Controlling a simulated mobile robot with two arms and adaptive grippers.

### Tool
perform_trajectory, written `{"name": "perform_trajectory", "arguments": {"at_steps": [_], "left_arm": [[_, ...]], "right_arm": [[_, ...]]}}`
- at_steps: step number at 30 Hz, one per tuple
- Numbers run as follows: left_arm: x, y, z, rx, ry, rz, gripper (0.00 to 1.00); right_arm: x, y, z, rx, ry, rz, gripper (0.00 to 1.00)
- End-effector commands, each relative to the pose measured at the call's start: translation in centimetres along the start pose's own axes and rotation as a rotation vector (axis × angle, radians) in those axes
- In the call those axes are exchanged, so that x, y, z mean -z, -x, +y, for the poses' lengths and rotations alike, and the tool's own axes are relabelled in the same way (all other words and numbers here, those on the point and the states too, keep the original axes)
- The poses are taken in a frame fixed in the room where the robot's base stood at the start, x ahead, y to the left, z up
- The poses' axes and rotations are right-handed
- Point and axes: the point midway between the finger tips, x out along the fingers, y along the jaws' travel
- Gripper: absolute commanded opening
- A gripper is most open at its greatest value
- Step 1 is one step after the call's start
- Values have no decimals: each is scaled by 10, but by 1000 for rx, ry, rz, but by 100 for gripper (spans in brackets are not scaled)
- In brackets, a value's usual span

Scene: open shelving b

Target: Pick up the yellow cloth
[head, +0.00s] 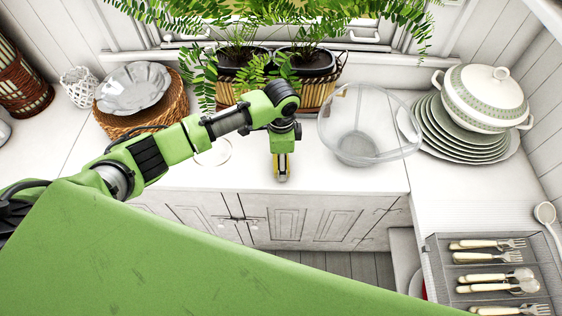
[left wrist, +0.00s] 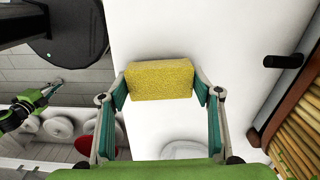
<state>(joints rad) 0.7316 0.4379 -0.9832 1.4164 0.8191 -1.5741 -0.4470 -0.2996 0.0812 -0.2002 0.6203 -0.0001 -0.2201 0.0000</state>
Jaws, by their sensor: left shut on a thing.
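The yellow cloth (left wrist: 160,80) looks like a thick, rough, sponge-like block. In the left wrist view it sits between the two fingertips of my left gripper (left wrist: 160,84), which touch its left and right ends. In the head view my left gripper (head: 282,172) points down at the front edge of the white counter, in front of the planter. Only a narrow strip of the yellow cloth (head: 281,164) shows there. A green arm, apparently my right one, is small at the left of the left wrist view; its gripper (left wrist: 55,88) is too small to read.
A clear glass bowl (head: 352,150) stands right of my left gripper, and a wine glass (head: 212,152) is left. Potted ferns in a planter (head: 228,92) stand behind. Stacked plates (head: 462,135) with a tureen (head: 484,98) and a cutlery tray (head: 437,262) are at right.

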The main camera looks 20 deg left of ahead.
Motion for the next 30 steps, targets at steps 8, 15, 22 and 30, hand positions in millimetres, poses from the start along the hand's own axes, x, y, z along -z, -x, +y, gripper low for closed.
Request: {"name": "perform_trajectory", "arguments": {"at_steps": [8,15,22,30], "left_arm": [[-8,37,11,2,-1,2,37],[-32,84,45,4,-3,1,37],[-58,103,84,2,-2,1,37],[-75,118,110,1,0,1,37]], "right_arm": [[0,-5,-1,1,-1,0,11],[-1,-13,-2,2,-1,0,11],[-2,-20,-2,2,-2,0,11],[-2,-24,-2,2,-2,0,11]]}}
